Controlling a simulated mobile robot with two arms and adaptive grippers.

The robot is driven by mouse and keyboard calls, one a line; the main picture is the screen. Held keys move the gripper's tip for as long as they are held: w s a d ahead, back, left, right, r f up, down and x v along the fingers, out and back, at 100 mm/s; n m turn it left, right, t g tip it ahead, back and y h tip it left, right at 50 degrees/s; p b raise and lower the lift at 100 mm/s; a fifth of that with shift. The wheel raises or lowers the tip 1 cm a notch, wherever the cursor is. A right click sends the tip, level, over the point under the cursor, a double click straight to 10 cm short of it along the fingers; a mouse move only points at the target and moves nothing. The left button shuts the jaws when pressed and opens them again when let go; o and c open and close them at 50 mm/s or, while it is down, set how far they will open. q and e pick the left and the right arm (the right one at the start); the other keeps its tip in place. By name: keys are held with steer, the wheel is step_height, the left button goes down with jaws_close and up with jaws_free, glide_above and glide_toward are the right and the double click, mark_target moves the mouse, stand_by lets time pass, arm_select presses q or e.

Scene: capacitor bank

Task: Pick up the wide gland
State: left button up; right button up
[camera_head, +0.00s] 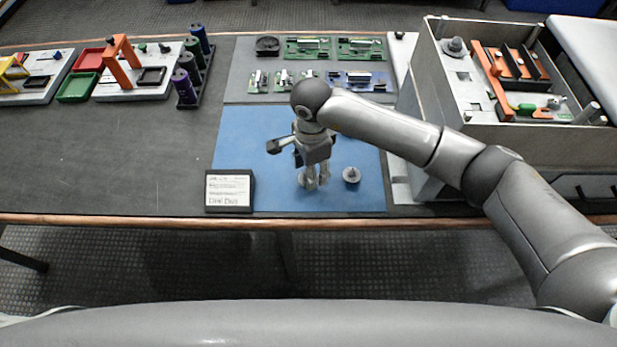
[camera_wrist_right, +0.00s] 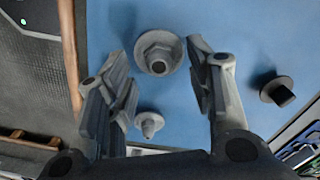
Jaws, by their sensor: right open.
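The widest gland (camera_wrist_right: 158,50) is a grey hexagonal part with a round flange and a dark bore. It stands on the blue mat (camera_head: 245,150). My right gripper (camera_head: 313,182) points down over the mat with open fingers. In the right wrist view the gland lies in the gap between the fingertips, near their ends, with nothing clamped; contact cannot be told. In the head view the fingers largely hide it. A smaller cone-topped grey part (camera_head: 351,175) stands to the right, and it also shows in the wrist view (camera_wrist_right: 148,123). My left gripper is not in view.
Another flanged part with a dark block top (camera_wrist_right: 277,90) stands on the mat. A label block (camera_head: 229,190) is at the mat's left front. Green circuit boards (camera_head: 307,47) lie behind. An open metal cabinet (camera_head: 480,125) stands right.

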step_height(320, 180, down, 2)
steer(key=shift+f+b, duration=0.25)
steer(key=shift+b, duration=0.2)
steer(key=shift+r, duration=0.1)
steer(key=c, duration=0.6)
steer(key=shift+o, duration=0.2)
steer(key=shift+r+p, duration=0.5)
steer(key=shift+r, duration=0.15)
step_height(320, 180, up, 3)
steer(key=shift+w+f+p, duration=0.1)
steer(key=shift+f+p, duration=0.1)
steer(key=shift+p, duration=0.6)
steer(key=s+a+r+p, duration=0.5)
steer(key=s+r, duration=0.4)
steer(key=s, duration=0.3)
steer(key=shift+s+a, duration=0.4)
steer(key=shift+a, duration=0.15)
